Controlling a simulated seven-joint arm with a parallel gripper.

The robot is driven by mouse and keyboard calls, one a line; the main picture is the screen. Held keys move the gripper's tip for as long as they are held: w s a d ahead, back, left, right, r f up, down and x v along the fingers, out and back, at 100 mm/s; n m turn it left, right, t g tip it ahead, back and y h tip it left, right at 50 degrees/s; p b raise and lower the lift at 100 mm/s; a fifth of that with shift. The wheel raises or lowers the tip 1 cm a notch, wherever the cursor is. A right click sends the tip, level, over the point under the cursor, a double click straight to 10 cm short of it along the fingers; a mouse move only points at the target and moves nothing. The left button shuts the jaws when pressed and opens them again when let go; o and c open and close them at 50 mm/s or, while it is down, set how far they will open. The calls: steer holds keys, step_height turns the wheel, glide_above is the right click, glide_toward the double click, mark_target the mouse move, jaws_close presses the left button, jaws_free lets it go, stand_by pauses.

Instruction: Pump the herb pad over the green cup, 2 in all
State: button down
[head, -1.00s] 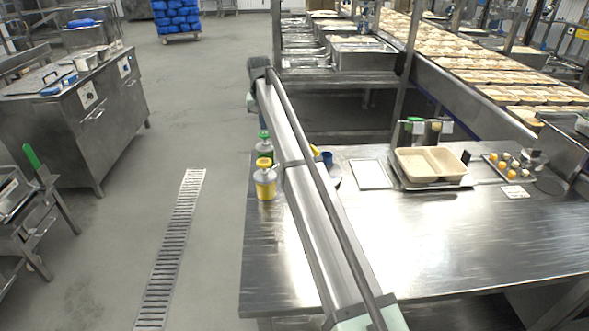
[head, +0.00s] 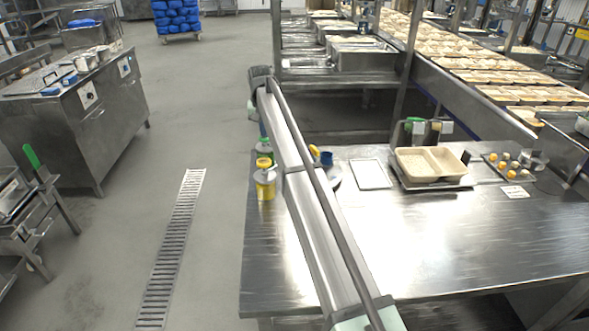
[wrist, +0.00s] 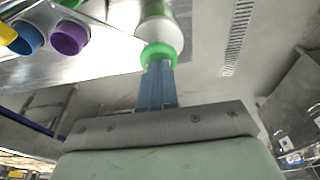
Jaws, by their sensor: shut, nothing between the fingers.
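In the wrist view, my gripper (wrist: 158,82) has its blue fingers shut together, with the tips at the green top (wrist: 158,54) of a pale bottle (wrist: 163,28). Whether they touch or only overlap it in view, I cannot tell. In the head view, the green-topped bottle (head: 264,147) stands at the table's left edge, partly behind my arm. My fingers are not clear there. A blue cup (wrist: 27,38) and a purple cup (wrist: 68,38) show in the wrist view. I cannot make out a green cup.
A yellow-capped bottle (head: 265,184) stands in front of the green-topped one. A beige two-part tray (head: 432,163) sits farther right, beside a flat pale plate (head: 371,174). The steel table (head: 470,235) is clear in front.

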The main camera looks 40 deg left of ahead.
stand_by(0.4)
steer(key=shift+r, duration=1.3)
steer(key=shift+f, duration=0.65)
steer(key=shift+f, duration=0.75)
steer(key=shift+r, duration=1.4)
steer(key=shift+r, duration=0.15)
steer(key=shift+r, duration=2.9)
